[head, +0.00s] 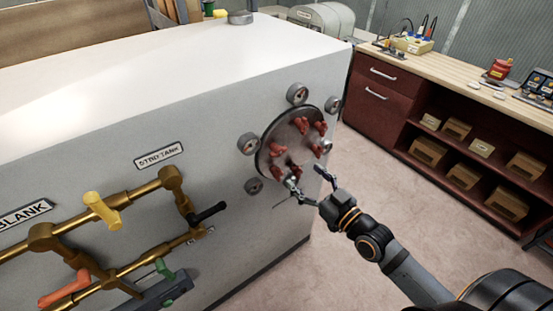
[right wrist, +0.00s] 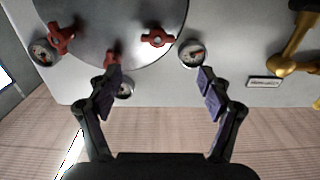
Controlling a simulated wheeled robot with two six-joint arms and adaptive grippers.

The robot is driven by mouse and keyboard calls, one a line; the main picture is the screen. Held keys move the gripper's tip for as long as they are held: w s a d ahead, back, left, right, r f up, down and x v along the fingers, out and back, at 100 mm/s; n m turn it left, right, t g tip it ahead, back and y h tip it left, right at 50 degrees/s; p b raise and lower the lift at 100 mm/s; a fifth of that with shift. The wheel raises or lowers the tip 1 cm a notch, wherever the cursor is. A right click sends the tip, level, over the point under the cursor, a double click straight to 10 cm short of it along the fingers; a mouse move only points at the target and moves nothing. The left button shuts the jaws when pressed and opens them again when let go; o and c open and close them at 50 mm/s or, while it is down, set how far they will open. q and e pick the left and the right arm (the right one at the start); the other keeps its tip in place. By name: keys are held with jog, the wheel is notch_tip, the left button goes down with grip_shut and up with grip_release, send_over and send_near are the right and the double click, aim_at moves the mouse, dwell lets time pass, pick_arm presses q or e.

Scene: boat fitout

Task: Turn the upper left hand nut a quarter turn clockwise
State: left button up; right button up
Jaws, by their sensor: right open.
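A round grey hatch plate (head: 292,143) with several red wing nuts around its rim is on the side of the white tank. The upper left nut (head: 278,150) shows on the plate's left side in the head view. The right wrist view seems upside down; there the upper left nut appears to be the red one (right wrist: 157,38) at lower right of the plate. My right gripper (head: 308,183) is open, with nothing between its fingers, and overlaps the plate's lower edge in the head view. In the wrist view its fingertips (right wrist: 160,72) are apart, below the nuts. My left gripper is not visible.
Round gauges (head: 249,143) surround the plate. Brass pipes (head: 137,197) with coloured handles stick out of the tank to the left. A dark red workbench (head: 376,109) with shelves stands at the right. The floor (head: 370,180) between tank and bench is clear.

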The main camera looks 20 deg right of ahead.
aim_at(281, 152)
jog(key=b+x, duration=0.3)
jog(key=x, duration=0.6)
jog(key=shift+w+f, duration=0.1)
jog(key=shift+w, duration=0.7)
jog(key=shift+a, duration=0.1)
jog(key=shift+c, duration=0.4)
jog(key=c, duration=1.1)
